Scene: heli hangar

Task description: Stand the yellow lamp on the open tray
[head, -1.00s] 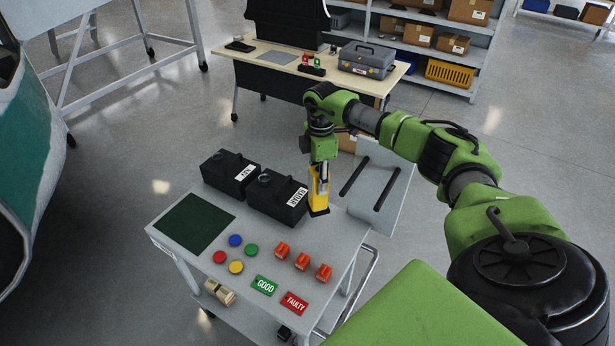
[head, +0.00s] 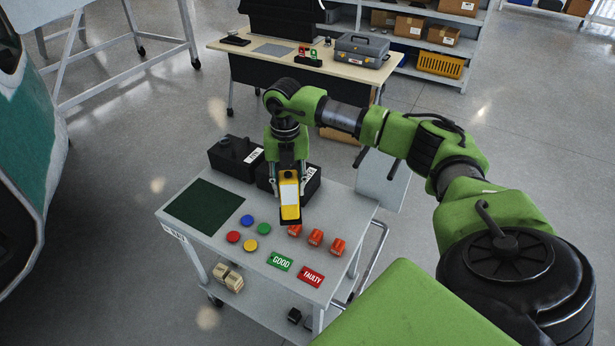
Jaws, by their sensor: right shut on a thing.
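The yellow lamp (head: 290,210) has a pale front panel and a dark lower end. My right gripper (head: 288,183) is shut on it and holds it upright, with the fingers on either side of its upper part. The lamp appears in front of the right black case (head: 312,188), over the back part of the grey cart top (head: 215,238). I cannot tell for certain whether its lower end touches the cart. No thing is clearly marked as the open tray; a dark green square (head: 205,206) lies bare on the cart's left side. My left gripper is not in view.
A second black case (head: 228,160) stands at the back. Red, blue, green and yellow discs, several orange-red blocks (head: 315,237) and the GOOD (head: 280,261) and FAULTY (head: 311,277) plates lie on the cart. A pale grey panel (head: 382,182) is at its back right.

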